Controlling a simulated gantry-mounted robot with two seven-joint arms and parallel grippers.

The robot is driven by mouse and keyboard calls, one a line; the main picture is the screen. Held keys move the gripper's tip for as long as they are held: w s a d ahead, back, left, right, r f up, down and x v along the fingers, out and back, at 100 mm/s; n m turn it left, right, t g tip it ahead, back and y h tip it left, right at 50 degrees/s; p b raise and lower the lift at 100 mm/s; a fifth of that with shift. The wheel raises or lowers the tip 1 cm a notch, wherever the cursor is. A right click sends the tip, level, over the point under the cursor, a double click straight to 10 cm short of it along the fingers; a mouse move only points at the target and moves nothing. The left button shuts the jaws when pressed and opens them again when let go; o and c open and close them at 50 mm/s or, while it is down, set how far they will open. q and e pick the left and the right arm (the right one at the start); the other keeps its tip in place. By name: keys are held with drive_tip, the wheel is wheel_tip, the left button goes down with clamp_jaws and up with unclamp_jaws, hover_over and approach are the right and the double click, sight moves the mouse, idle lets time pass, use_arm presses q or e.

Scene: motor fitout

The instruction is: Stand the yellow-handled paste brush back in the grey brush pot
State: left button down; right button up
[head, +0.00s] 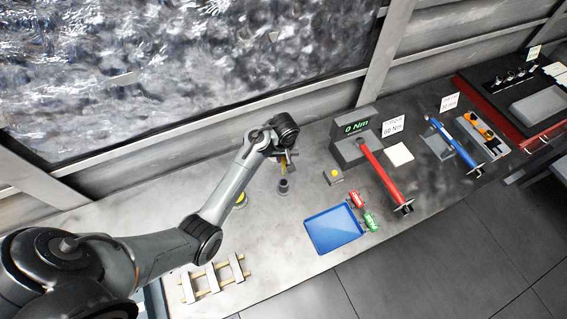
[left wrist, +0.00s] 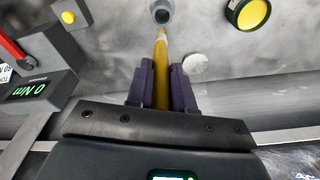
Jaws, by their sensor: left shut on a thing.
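My left gripper (head: 287,160) is shut on the yellow-handled paste brush (head: 283,168), above the bench. In the left wrist view, the brush's yellow handle (left wrist: 160,88) lies between the two dark fingers of the gripper (left wrist: 161,82). The grey brush pot (head: 283,187) stands on the bench just below the brush. It also shows in the left wrist view (left wrist: 162,13), with its dark opening near the brush's far end. I cannot tell whether the brush end is inside the pot or just short of it. My right gripper is not in view.
A yellow-topped tin (head: 241,200) stands left of the pot, partly behind my arm. A yellow-button box (head: 333,176), blue tray (head: 334,230), torque tester (head: 356,137) and red wrench (head: 385,174) are to the right. A wooden rack (head: 212,278) lies at the front left.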

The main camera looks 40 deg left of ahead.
sight(284, 169)
use_arm(q)
drive_tip(key=shift+d, duration=0.1)
idle(0.4)
drive_tip(key=shift+f+b, duration=1.4)
drive_tip(key=shift+f, duration=1.45)
drive_tip(key=shift+p, duration=0.45)
drive_tip(key=shift+p, duration=0.4)
drive_tip(key=shift+p, duration=0.45)
drive_tip(key=shift+f, duration=0.2)
idle(0.5)
